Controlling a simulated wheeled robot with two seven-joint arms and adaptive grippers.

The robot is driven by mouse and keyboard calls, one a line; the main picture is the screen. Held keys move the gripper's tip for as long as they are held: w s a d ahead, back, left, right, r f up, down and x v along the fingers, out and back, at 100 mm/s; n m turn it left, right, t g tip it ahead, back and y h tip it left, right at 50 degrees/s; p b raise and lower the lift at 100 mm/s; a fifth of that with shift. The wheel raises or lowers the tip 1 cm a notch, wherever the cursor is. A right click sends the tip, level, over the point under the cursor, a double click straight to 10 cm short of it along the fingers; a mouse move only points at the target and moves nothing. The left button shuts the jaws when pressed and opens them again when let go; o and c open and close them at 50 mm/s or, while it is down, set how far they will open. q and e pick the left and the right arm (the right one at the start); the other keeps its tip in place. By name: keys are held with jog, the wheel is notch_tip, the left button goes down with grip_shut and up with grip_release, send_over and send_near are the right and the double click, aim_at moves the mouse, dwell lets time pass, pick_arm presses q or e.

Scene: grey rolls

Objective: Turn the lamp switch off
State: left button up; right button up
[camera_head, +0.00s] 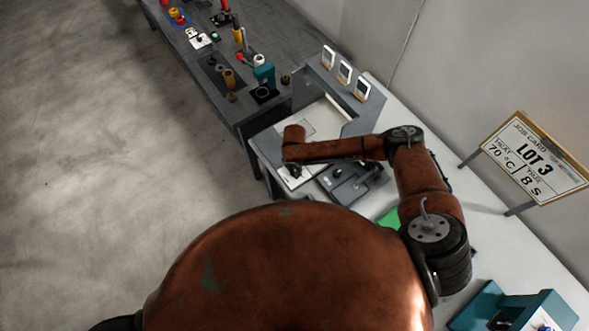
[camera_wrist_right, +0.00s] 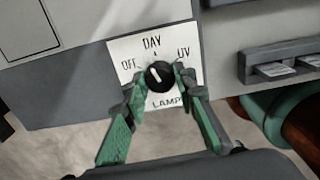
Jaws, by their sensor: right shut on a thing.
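The lamp switch is a round black knob (camera_wrist_right: 159,74) on a white plate (camera_wrist_right: 129,50) marked OFF, DAY, UV and LAMP. The knob's white mark lies on its upper left side, pointing between OFF and DAY. My right gripper (camera_wrist_right: 160,79) has its two green-padded fingers on either side of the knob and is shut on it. In the head view my right gripper (camera_head: 293,172) is small and dark at the front of the grey booth (camera_head: 258,150), and the knob is hidden there. My left gripper is out of view.
Small framed cards (camera_head: 345,73) stand on the booth's top. A grey workbench (camera_head: 285,47) with several small tools and parts runs away at the back. A LOT 3 job card (camera_head: 533,157) stands at the right, above a teal box (camera_head: 485,305). The floor at left is clear.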

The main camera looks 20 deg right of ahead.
jog(key=n, duration=0.4)
jog(key=shift+a, duration=0.1)
jog(key=shift+n, duration=2.1)
jog(key=o, duration=1.2)
jog(key=shift+c, duration=0.2)
notch_tip(320, 180, up, 12)
